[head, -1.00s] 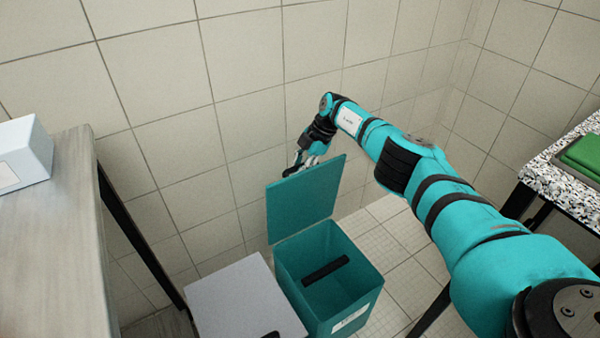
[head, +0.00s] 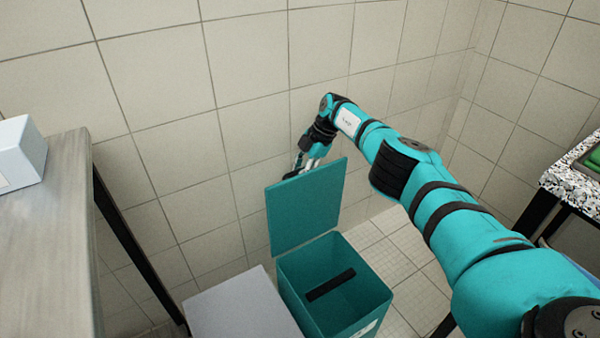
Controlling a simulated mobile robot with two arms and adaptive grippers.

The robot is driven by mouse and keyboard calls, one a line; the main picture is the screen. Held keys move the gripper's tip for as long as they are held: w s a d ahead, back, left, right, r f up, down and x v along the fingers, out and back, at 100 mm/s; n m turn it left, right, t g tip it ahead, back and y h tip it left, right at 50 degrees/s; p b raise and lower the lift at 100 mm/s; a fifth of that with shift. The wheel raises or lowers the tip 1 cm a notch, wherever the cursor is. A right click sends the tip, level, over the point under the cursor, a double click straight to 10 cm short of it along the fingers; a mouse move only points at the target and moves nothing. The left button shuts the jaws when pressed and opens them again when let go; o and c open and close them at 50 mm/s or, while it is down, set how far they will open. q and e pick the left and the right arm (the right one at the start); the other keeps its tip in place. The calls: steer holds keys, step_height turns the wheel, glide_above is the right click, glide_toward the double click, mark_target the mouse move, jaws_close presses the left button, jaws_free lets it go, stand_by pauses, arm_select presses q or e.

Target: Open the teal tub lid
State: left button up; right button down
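The teal tub (head: 362,302) stands on the floor at bottom centre. Its teal lid (head: 305,208) is up, standing steeply at the tub's back left edge, so the tub's mouth is open. A black bar (head: 330,284) shows inside the tub. My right gripper (head: 302,172) is behind the lid's upper edge, close to the wall. The lid hides its fingertips, so I cannot tell whether it touches the lid or how far it is open. My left gripper is not in view.
A grey-lidded bin (head: 240,306) stands directly left of the teal tub. A grey table (head: 45,230) with a white box (head: 18,152) is at left. A speckled counter (head: 572,180) with a green item is at right. The tiled wall is close behind.

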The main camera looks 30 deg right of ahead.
steer(key=shift+w+a+r, duration=0.15)
steer(key=shift+w+r, duration=0.1)
steer(key=shift+w, duration=0.15)
steer(key=c, duration=1.7)
jaws_free()
steer(key=shift+o, duration=0.9)
steer(key=shift+w+f, duration=0.1)
steer(key=shift+f, duration=0.1)
steer(key=v, duration=1.2)
steer(key=shift+s, duration=0.25)
steer(key=shift+f, duration=0.15)
